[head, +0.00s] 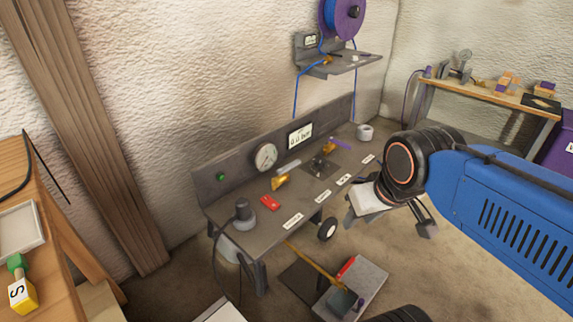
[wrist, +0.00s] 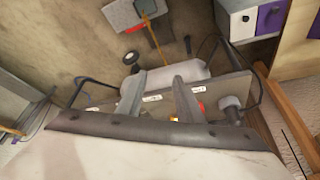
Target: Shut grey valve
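The grey valve (head: 287,169) is on the dark workbench in the head view, a brass body with a grey lever lying slantwise over it. A second brass valve with a purple lever (head: 339,144) sits further right on the bench. My gripper (head: 390,215) is to the right of the bench front, apart from both valves. In the wrist view its two fingers (wrist: 160,92) stand apart with nothing clearly held between them. The bench shows behind the fingers there, but I cannot make out the grey valve's lever.
The bench (head: 248,236) carries a dial gauge (head: 265,157), a red part (head: 269,202), a grey knobbed device (head: 242,214) and white labels. A blue reel (head: 342,18) hangs above. A wooden table (head: 50,270) stands at left, a shelf (head: 490,92) at right. A board with a yellow stick (head: 312,262) lies low in front.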

